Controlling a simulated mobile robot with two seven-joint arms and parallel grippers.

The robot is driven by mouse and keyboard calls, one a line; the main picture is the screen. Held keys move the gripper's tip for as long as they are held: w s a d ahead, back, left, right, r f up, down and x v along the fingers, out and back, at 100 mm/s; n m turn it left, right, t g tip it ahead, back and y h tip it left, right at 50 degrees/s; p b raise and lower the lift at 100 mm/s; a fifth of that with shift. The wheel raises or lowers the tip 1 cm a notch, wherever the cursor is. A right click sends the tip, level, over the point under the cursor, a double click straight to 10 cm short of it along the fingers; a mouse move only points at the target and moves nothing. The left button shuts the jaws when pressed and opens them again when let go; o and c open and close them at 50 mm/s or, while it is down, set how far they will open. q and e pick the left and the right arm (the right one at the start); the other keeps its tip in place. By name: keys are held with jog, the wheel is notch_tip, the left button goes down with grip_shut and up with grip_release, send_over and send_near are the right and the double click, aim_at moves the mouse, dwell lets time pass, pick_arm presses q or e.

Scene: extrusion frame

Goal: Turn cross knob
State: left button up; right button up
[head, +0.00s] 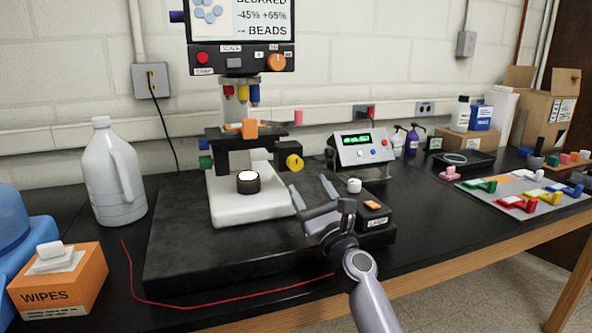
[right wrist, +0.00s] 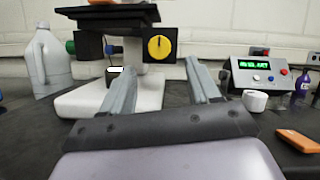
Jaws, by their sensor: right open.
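A round yellow knob (head: 294,162) with a dark mark sits on a black block at the right side of the microscope-like instrument (head: 222,207). In the right wrist view the yellow knob (right wrist: 159,47) faces me, between and beyond my fingertips. Which knob is the cross knob is not labelled legibly. My right gripper (head: 312,188) is open and empty, in front of and below the yellow knob, apart from it. In the right wrist view its two fingers (right wrist: 164,60) spread to either side with nothing between them. My left gripper is not in view.
A white knob (head: 354,186) and a black box with an orange switch (head: 374,206) lie close right of my gripper. A grey meter (head: 362,148) stands behind. A white jug (head: 114,172) and orange wipes box (head: 58,284) are left. A red wire (head: 200,307) crosses the front.

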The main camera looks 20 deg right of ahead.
aim_at(297, 168)
jog(key=b+x, duration=0.1)
jog(key=x, duration=0.3)
jog(key=shift+w+r+b, duration=0.1)
jog(key=shift+w+b, duration=0.2)
jog(key=shift+w, duration=0.05)
jog(key=shift+x, duration=0.8)
jog(key=shift+r, duration=0.1)
jog(key=c, duration=1)
